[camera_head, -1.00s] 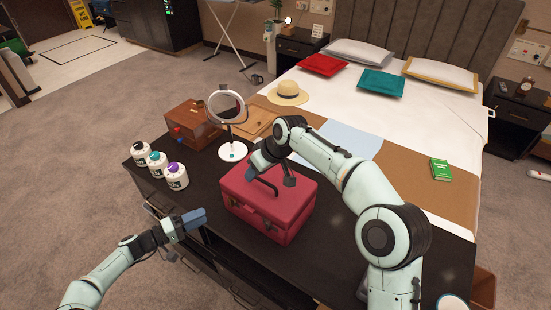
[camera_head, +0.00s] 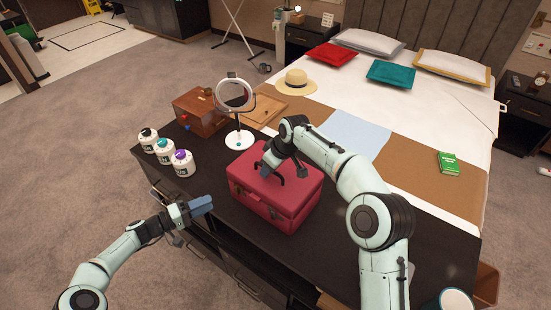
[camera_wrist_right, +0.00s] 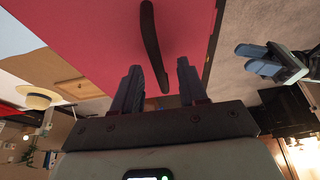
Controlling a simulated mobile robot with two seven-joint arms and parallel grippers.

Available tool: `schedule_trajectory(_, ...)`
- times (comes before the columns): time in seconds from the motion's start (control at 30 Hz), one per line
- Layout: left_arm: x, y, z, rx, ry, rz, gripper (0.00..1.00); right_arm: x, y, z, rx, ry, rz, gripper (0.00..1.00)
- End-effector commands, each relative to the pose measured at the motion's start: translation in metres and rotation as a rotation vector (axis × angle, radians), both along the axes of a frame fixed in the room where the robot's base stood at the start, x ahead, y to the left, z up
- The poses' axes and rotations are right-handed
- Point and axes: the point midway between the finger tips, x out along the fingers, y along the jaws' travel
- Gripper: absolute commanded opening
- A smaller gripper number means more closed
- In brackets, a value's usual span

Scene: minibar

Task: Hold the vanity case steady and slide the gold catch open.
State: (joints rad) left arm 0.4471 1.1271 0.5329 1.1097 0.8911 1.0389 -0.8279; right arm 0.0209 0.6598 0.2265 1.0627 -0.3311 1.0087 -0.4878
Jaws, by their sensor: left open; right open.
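The red vanity case (camera_head: 249,163) stands closed on the dark cabinet top, with a dark handle (camera_wrist_right: 150,38) on its lid. Small gold catches show on its front face, one near the left end (camera_head: 238,190) and one near the right (camera_head: 274,212). My right gripper (camera_head: 266,172) is over the lid at the handle. In the right wrist view its open fingers (camera_wrist_right: 160,85) stand either side of the handle's near end; contact cannot be told. My left gripper (camera_head: 208,204) is open and empty, left of the case front and apart from it. It also shows in the right wrist view (camera_wrist_right: 262,60).
Several white jars (camera_head: 165,152), a wooden box (camera_head: 200,112) and a round mirror (camera_head: 234,94) stand on the cabinet top (camera_head: 212,172) left of and behind the case. The bed (camera_head: 415,120) lies beyond. The floor left of the cabinet is clear.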

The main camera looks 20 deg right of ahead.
Motion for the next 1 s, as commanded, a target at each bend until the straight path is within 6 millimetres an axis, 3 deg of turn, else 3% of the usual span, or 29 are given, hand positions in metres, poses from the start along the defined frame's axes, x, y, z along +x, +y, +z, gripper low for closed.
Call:
schedule_trajectory(0.2, 0.000, 0.000, 0.000, 0.000, 0.000, 0.000, 0.43, 0.006, 0.004, -0.017, 0.000, 0.000, 0.000, 0.42)
schedule_trajectory(0.5, 0.000, 0.000, 0.000, 0.000, 0.000, 0.000, 0.43, 0.006, 0.004, -0.018, 0.000, -0.001, -0.001, 0.42)
schedule_trajectory(0.57, 0.000, 0.000, 0.000, 0.000, 0.000, 0.000, 0.43, 0.006, 0.004, -0.018, 0.000, -0.001, -0.001, 0.26)
schedule_trajectory(0.63, 0.000, 0.000, 0.000, 0.000, 0.000, 0.000, 0.43, 0.006, 0.004, -0.018, 0.000, -0.001, -0.001, 0.03)
schedule_trajectory(0.67, 0.000, 0.000, 0.000, 0.000, 0.000, 0.000, 0.43, 0.006, 0.004, -0.018, 0.000, -0.001, -0.001, 0.00)
schedule_trajectory(1.0, 0.000, 0.000, 0.000, 0.000, 0.000, 0.000, 0.43, 0.006, 0.004, -0.018, 0.000, -0.001, -0.001, 0.00)
